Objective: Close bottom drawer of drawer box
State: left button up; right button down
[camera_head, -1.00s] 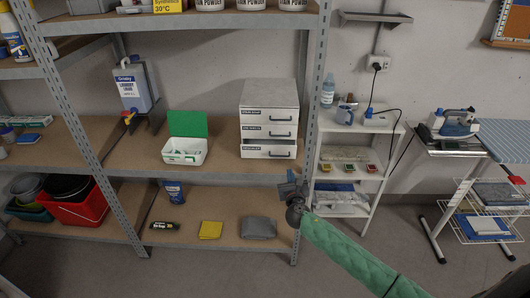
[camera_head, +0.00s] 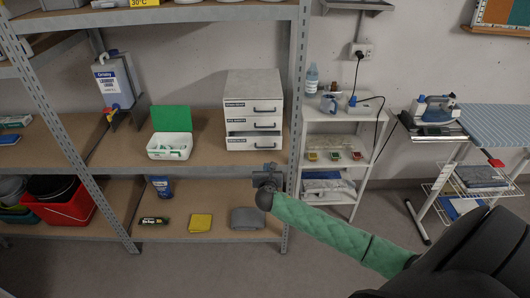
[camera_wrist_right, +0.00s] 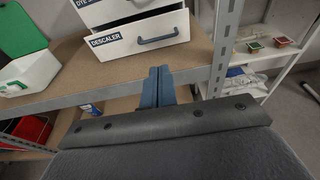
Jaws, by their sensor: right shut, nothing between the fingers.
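The white drawer box (camera_head: 253,88) stands on the middle shelf at its right end, with three labelled drawers. Its bottom drawer (camera_head: 265,144) sticks out partway, with a dark gap above its front. In the right wrist view this drawer (camera_wrist_right: 115,45) carries the label "DESCALER" and a dark bar handle. My right gripper (camera_head: 266,170) is just in front of and below the bottom drawer, near the shelf's front edge. Its blue-grey fingers (camera_wrist_right: 158,75) are together and empty, below the handle and apparently apart from the drawer front. My left gripper is not in view.
A metal shelf post (camera_head: 294,130) stands close to the right of the drawer box. A white first-aid box (camera_head: 168,151) with a raised green lid is to its left. A small white rack (camera_head: 337,175) stands right of the post. Shelf space before the drawers is clear.

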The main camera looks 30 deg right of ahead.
jog(key=p+x, duration=0.5)
jog(key=x, duration=0.7)
jog(key=shift+w+d, duration=0.25)
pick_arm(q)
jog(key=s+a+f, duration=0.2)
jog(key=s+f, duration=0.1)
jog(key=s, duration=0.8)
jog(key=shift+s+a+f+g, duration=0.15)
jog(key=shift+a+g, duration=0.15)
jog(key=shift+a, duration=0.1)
pick_arm(e)
jog(key=shift+w+d+f, duration=0.15)
jog(key=shift+w+d, duration=0.15)
jog(key=shift+w, duration=0.2)
